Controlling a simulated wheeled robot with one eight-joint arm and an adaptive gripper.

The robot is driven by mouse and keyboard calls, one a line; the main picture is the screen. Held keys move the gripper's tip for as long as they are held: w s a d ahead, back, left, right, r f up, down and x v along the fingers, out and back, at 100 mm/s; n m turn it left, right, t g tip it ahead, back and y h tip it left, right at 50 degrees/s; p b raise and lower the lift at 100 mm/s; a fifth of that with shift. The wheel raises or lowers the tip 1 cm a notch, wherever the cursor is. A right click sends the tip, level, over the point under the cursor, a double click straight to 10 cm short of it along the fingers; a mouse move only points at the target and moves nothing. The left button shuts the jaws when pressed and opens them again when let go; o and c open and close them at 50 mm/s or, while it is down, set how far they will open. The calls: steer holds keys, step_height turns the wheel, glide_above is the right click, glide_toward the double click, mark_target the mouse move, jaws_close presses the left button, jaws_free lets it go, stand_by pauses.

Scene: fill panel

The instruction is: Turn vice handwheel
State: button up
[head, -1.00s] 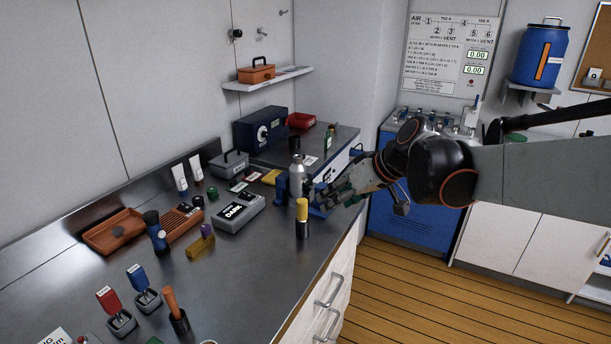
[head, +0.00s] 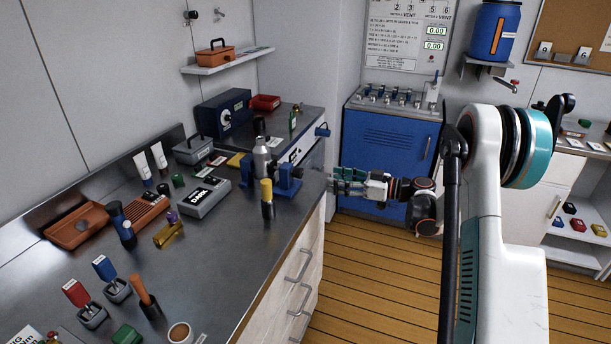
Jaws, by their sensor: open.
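The blue vice (head: 289,180) stands near the right edge of the steel bench, with a silver bottle (head: 262,160) between its jaws or just behind them; I cannot tell which. I cannot make out its handwheel clearly; the right side of the vice is close to my fingers. My gripper (head: 334,181) is open, just to the right of the vice and beyond the bench edge, its fingers pointing left at about the height of the vice. I see no contact with the vice and nothing in the fingers.
A black cylinder with a yellow top (head: 267,200) stands in front of the vice. A grey DARK box (head: 204,197) lies to its left. Drawers with handles (head: 299,265) front the bench. A blue cabinet (head: 385,150) stands behind my gripper. The wooden floor (head: 370,290) is clear.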

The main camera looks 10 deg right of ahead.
mark_target(301, 174)
steer(key=shift+n+y, duration=0.3)
steer(key=b+x, duration=0.1)
steer(key=x, duration=0.3)
steer(key=b+x, duration=0.1)
steer(key=x, duration=0.3)
steer(key=f+b+x, duration=0.1)
steer(key=b+x, duration=0.1)
steer(key=x, duration=0.2)
steer(key=shift+w+d, duration=0.15)
steer(key=shift+w, duration=0.2)
steer(key=c, duration=1.1)
